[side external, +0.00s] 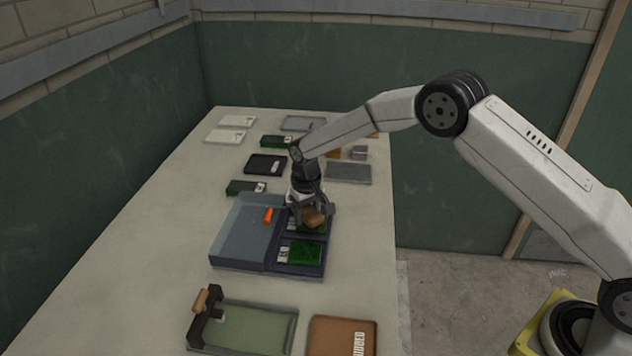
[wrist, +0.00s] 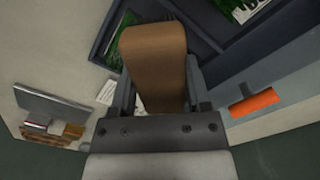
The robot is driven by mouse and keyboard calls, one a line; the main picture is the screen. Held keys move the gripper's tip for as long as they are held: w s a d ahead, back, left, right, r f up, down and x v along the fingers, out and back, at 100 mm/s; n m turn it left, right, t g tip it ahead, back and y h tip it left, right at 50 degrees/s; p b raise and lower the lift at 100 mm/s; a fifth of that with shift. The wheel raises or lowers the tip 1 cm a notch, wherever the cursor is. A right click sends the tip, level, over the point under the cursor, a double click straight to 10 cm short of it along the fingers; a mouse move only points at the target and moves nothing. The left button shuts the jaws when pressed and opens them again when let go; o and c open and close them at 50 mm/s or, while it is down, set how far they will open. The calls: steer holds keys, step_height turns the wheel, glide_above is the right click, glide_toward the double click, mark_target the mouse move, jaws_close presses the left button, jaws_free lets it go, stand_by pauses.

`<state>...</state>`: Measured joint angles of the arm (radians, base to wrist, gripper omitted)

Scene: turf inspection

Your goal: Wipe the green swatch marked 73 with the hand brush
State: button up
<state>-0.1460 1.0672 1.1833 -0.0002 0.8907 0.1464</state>
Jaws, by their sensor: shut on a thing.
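My gripper (side external: 311,197) is shut on a brown block-like thing, which I take for the hand brush (side external: 314,217). It also shows in the wrist view (wrist: 152,55), tilted between the fingers. The brush is over the far compartment of a blue-grey case (side external: 240,232). A green swatch (side external: 293,226) in that compartment is partly hidden by the brush and gripper. A second green swatch (side external: 305,253) with a white label lies in the near compartment. I cannot read 73 on any label, nor tell whether the bristles touch the swatch.
An orange piece (side external: 268,215) sits on the case. Dark boxes with green tops (side external: 245,188) and a black tray (side external: 265,164) lie beyond it. The left side of the table is clear.

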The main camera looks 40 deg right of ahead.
steer(key=shift+s+a, duration=0.5)
steer(key=shift+s, duration=0.05)
steer(key=shift+s+d, duration=0.35)
steer(key=shift+d, duration=0.05)
steer(key=shift+w+d, duration=2)
steer(key=shift+w, duration=0.2)
steer(key=shift+d, duration=0.2)
steer(key=shift+s+d, duration=0.15)
steer(key=shift+s+a, duration=2.05)
steer(key=shift+s, duration=0.25)
steer(key=shift+r, duration=4.15)
